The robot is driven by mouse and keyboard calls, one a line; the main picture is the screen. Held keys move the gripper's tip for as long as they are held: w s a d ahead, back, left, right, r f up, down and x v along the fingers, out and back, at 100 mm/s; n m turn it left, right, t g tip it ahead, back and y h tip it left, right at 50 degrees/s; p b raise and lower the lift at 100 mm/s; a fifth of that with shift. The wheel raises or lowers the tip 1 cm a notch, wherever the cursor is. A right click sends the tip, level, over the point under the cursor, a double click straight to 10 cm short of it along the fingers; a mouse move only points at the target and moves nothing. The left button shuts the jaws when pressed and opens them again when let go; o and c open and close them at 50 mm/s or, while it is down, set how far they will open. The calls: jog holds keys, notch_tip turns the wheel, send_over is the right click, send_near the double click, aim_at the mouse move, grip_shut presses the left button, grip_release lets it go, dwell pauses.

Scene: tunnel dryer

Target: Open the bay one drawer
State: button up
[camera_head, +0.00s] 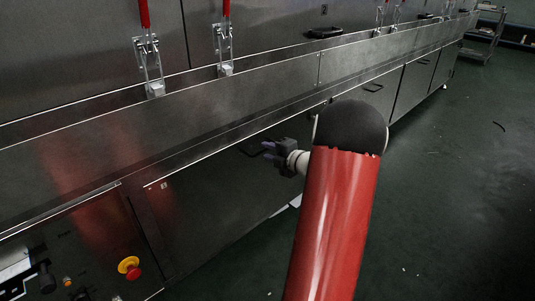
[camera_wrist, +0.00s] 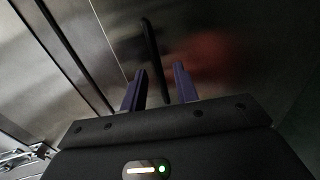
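The drawer front (camera_head: 205,205) is a dark brushed-steel panel low on the machine; it looks closed, and its small label is too small to read. Its black bar handle (camera_head: 250,153) shows just left of my gripper (camera_head: 267,152). In the wrist view, the handle (camera_wrist: 150,42) runs down from the top into the space between the two purple fingers of my gripper (camera_wrist: 159,85). The fingers are apart. The handle's lower end lies between them in the picture; I cannot tell whether they touch it or how deep it sits. My forearm hides the panel's right part.
A control panel with a red emergency button (camera_head: 129,267) is at lower left. Red-handled toggle clamps (camera_head: 223,45) line the ledge above. Another black handle (camera_head: 373,87) is on a panel further right. The green floor (camera_head: 450,180) at right is mostly clear.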

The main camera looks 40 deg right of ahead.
jog(key=shift+w+f, duration=0.1)
jog(key=shift+w, duration=0.3)
grip_shut()
jog(key=shift+s, duration=0.15)
jog(key=f+p+v, duration=0.2)
jog(key=p+v, duration=0.2)
jog(key=v, duration=0.6)
jog(key=s+f+p+v, duration=0.1)
jog(key=p+v, duration=0.3)
jog(key=v, duration=0.6)
jog(key=f+p+v, duration=0.3)
jog(key=p+v, duration=0.1)
jog(key=v, duration=0.6)
jog(key=shift+s+d, duration=0.15)
jog(key=shift+s, duration=0.2)
jog(key=shift+f, duration=0.1)
grip_release()
